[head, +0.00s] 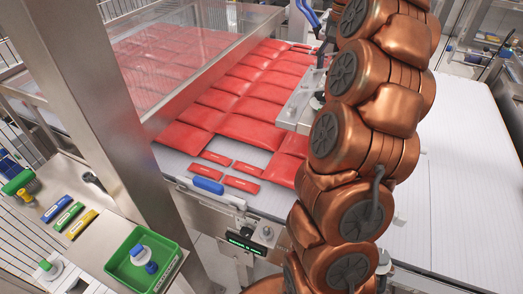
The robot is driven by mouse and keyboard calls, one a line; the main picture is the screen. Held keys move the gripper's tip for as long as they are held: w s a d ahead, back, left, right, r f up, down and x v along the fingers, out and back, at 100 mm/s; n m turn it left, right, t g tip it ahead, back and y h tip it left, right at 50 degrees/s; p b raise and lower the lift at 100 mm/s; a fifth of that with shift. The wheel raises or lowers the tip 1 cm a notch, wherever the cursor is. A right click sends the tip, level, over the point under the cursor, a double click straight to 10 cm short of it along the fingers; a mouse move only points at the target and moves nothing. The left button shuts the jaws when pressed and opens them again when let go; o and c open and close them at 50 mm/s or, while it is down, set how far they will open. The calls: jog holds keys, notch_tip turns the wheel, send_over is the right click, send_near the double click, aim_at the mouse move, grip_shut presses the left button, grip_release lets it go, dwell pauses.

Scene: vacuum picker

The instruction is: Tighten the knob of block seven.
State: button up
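My copper-coloured arm (362,140) runs from the bottom to the top of the head view, right of centre. My gripper is not in view. A metal bracket (255,228) at the conveyor's front edge carries small round knobs, one of them at the right (267,232). A dark label with green lettering (245,244) sits just below them; its text is too small to read surely. I cannot tell which block is number seven or how tight any knob is. My arm stands just right of this bracket and hides what is behind it.
Red packs (235,105) cover the white conveyor (455,190); its right part is bare. A steel post (95,95) stands at the left. A green tray (172,277) with a blue, white and green item stands on a side panel. A blue handle (207,185) lies at the conveyor edge.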

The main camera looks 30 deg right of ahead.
jog(key=n+p, duration=0.1)
jog(key=p, duration=0.1)
jog(key=n+p, duration=0.2)
jog(key=shift+r, duration=0.35)
jog(key=n+p, duration=0.2)
jog(key=p, duration=0.1)
jog(key=shift+f, duration=0.15)
jog(key=shift+n+p, duration=0.5)
jog(key=shift+p, duration=0.4)
jog(key=shift+f, duration=0.1)
